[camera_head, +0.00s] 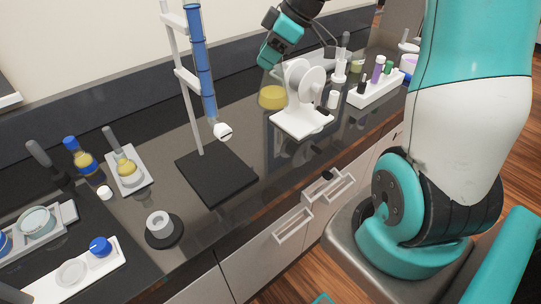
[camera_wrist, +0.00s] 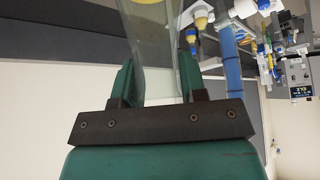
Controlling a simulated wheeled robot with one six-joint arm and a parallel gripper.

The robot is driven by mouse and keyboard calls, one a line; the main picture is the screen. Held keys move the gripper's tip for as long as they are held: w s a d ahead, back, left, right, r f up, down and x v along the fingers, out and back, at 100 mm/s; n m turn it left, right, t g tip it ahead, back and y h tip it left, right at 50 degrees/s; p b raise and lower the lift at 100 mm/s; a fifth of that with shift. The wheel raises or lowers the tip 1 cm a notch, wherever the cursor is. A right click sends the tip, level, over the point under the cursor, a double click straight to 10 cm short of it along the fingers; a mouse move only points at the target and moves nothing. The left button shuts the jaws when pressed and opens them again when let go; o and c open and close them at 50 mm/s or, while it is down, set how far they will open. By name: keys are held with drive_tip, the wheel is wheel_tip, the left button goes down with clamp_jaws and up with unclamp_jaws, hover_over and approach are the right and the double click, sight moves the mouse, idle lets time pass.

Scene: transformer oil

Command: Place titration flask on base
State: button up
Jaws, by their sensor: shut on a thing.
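My gripper (camera_head: 270,62) is shut on the titration flask (camera_head: 272,97), a clear glass flask with yellow liquid in its bottom. In the wrist view the flask's glass (camera_wrist: 152,50) stands between the two green fingers of my gripper (camera_wrist: 157,68). In the head view the flask is behind and left of a white device, partly hidden by it; I cannot tell whether its bottom touches the counter. The black square base (camera_head: 217,178) of the burette stand lies to the left and nearer, bare on top. A blue-filled burette (camera_head: 203,65) with a white tap hangs above it.
The white device with a round disc (camera_head: 300,112) stands between the flask and the counter's front edge. A white rack with bottles (camera_head: 372,90) is at right. A small flask on a tray (camera_head: 128,172) and a round black holder (camera_head: 160,230) are left of the base.

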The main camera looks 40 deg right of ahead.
drive_tip(key=shift+f, duration=0.1)
wheel_tip(320, 180, down, 20)
drive_tip(key=p, duration=0.3)
drive_tip(key=shift+r+p, duration=0.25)
drive_tip(key=shift+p, duration=0.05)
drive_tip(key=o, duration=1.1)
drive_tip(key=shift+o, duration=0.2)
drive_tip(key=shift+f, duration=0.15)
drive_tip(key=b+v, duration=0.5)
drive_tip(key=v, duration=1.2)
drive_tip(key=s+a+r+g, duration=0.2)
drive_tip(key=a, duration=0.8)
drive_tip(key=s+a+r+g, duration=0.1)
drive_tip(key=s+a+r, duration=0.15)
drive_tip(key=a, duration=0.75)
drive_tip(key=s+a+m+g, duration=0.1)
drive_tip(key=s+a+m, duration=0.1)
drive_tip(key=s+a, duration=0.6)
drive_tip(key=s, duration=0.4)
drive_tip(key=shift+a+r+g+h, duration=0.3)
drive_tip(key=shift+r, duration=0.1)
